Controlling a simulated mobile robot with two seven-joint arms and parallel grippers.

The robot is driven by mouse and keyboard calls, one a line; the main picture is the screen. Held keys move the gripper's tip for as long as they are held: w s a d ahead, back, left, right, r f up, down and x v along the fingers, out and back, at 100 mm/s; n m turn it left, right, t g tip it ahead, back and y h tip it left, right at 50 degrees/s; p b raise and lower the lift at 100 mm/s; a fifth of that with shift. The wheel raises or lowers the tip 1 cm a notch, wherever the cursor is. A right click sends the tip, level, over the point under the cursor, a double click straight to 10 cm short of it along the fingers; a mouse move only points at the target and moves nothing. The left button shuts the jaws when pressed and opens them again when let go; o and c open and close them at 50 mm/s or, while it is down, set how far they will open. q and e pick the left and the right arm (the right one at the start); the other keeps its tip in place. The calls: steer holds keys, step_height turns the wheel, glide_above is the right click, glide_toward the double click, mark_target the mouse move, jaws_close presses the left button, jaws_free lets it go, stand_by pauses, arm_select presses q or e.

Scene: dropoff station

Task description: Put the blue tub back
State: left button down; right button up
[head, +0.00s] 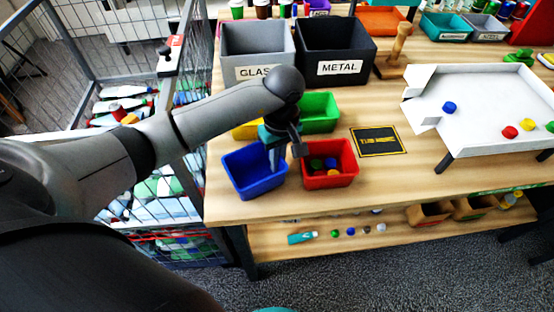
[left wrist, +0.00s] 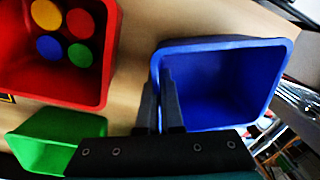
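The blue tub (head: 240,184) stands upright and empty near the table's front left edge, left of the red tub. It also shows in the left wrist view (left wrist: 225,85). My left gripper (head: 277,158) is over its right wall, pointing down. In the left wrist view the fingers (left wrist: 160,108) are close together, one inside the tub and one outside, with the wall between them; they look shut on it. Whether the tub's base touches the table is hard to tell. My right gripper is not in view.
The red tub (head: 345,180) holds several coloured pieces. A green tub (head: 322,106) and a mostly hidden yellow tub (head: 246,131) stand behind. A black mat (head: 379,141) lies to the right, near a white tray (head: 480,85). GLASS (head: 238,72) and METAL (head: 330,72) bins stand at the back.

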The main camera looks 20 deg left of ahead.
arm_select(q)
steer(key=shift+f, duration=0.2)
steer(key=c, duration=1.1)
jaws_free()
steer(key=shift+r, duration=0.1)
steer(key=r, duration=0.8)
steer(key=r+p, duration=0.1)
steer(key=r, duration=0.3)
steer(key=shift+w+d+r, duration=0.15)
steer(key=shift+w+d, duration=0.1)
steer(key=shift+w, duration=0.05)
